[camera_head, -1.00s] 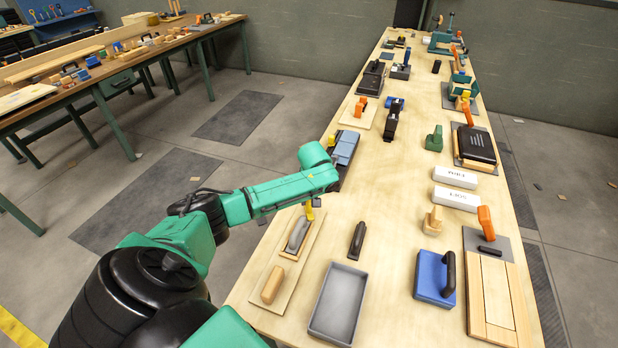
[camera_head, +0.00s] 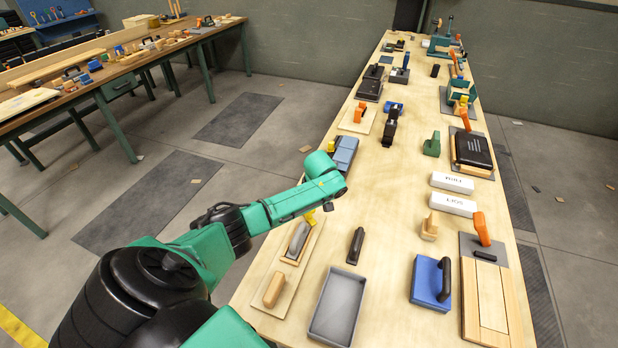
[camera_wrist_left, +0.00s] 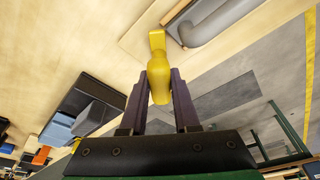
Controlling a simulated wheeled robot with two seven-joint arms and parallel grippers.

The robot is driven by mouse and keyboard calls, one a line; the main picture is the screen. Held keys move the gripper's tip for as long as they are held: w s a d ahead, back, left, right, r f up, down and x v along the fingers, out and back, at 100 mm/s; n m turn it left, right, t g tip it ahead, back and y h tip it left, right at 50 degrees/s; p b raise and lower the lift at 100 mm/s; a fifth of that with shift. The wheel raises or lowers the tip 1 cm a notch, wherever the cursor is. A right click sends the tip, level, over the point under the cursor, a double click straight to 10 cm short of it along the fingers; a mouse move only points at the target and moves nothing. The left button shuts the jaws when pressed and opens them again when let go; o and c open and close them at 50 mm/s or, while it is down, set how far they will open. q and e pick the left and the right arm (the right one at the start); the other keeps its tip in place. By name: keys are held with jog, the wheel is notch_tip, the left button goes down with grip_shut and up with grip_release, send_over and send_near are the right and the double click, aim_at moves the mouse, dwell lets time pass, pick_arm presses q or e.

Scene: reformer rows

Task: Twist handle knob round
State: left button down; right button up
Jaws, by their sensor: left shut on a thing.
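In the left wrist view a yellow handle knob (camera_wrist_left: 159,78) stands between the two dark fingers of my left gripper (camera_wrist_left: 158,98), which are shut on it. The knob has a rounded body and a flatter upper end. In the head view a small yellow piece (camera_head: 310,218) shows just below the end of my left arm, by a board with a grey float-like tool (camera_head: 299,238). My wrist hides most of the grip there. How far the knob is turned cannot be told. My right gripper is not in view.
A grey tray (camera_head: 313,331), a black-handled tool (camera_head: 356,245) and a blue block with a black handle (camera_head: 431,281) lie nearby. A blue-grey block (camera_head: 344,152) sits just beyond my wrist. Bare tabletop (camera_head: 388,220) lies to the right.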

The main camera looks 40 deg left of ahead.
pick_arm(q)
jog(key=shift+c, duration=1.6)
grip_release()
jog(key=p+v, duration=0.2)
jog(key=a+p+v, duration=0.1)
jog(key=p+v, duration=0.1)
jog(key=v, duration=0.1)
jog(key=shift+w+r+p, duration=0.1)
jog(key=shift+r+p, duration=0.05)
jog(key=shift+p, duration=0.2)
jog(key=shift+r+b, duration=0.3)
jog(key=shift+r, duration=0.6)
